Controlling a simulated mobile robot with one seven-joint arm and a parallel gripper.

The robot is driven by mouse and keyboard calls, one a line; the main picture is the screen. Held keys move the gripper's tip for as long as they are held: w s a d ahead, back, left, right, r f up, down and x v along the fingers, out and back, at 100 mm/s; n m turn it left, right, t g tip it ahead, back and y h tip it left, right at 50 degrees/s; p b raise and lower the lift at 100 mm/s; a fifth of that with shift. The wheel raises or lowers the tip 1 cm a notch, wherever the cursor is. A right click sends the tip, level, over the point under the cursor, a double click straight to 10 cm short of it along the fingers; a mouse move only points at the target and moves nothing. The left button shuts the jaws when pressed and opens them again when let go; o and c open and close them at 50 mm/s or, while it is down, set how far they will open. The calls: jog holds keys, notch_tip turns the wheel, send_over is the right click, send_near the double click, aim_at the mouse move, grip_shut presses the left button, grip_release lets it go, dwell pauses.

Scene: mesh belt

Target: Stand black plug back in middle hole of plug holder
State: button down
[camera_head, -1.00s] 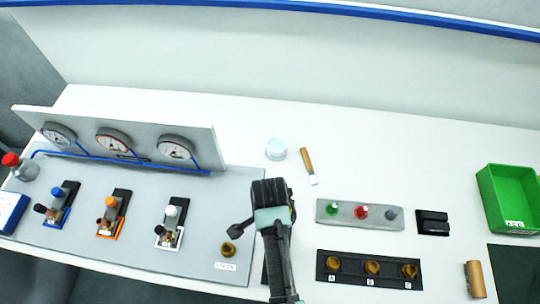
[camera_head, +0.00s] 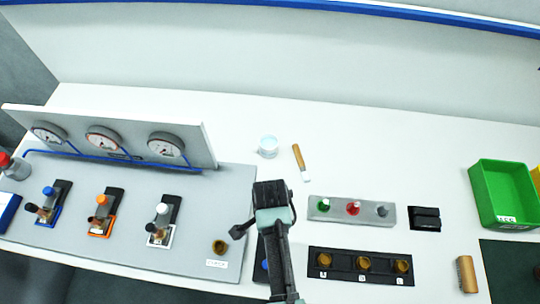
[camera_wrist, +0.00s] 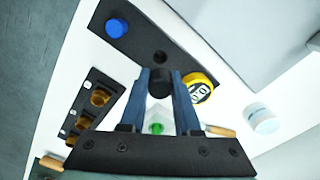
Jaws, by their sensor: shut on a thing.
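My gripper (camera_wrist: 160,88) is shut on the black plug (camera_wrist: 161,82), which sits between the fingertips in the wrist view. The plug holder is a dark bar (camera_wrist: 137,44) beyond the fingertips, with a blue plug (camera_wrist: 117,27) at one end and an empty round hole (camera_wrist: 161,57) in its middle. A yellow lettered cap (camera_wrist: 198,88) shows at the other end, partly behind a finger. The held plug appears close to the hole, but the height between them cannot be told. In the head view my arm hides most of the holder; the blue plug (camera_head: 265,265) shows beside it.
A black block (camera_head: 345,277) with three brass fittings lies right of my arm. Behind it is a grey block (camera_head: 335,213) with coloured knobs. The valve and gauge panel (camera_head: 120,240) lies left. A white jar (camera_head: 268,146) and a brush (camera_head: 299,160) lie behind.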

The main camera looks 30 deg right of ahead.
jog(key=shift+f+b, duration=1.3)
jog(key=shift+f, duration=0.9)
jog(key=shift+p, duration=0.65)
jog(key=shift+f+b, duration=0.7)
jog(key=shift+f, duration=0.25)
jog(key=c, duration=0.5)
grip_release()
jog(key=shift+c, duration=0.2)
jog(key=shift+r, duration=0.15)
notch_tip(320, 180, up, 13)
jog(key=shift+f+b, duration=0.1)
jog(key=shift+b, duration=0.8)
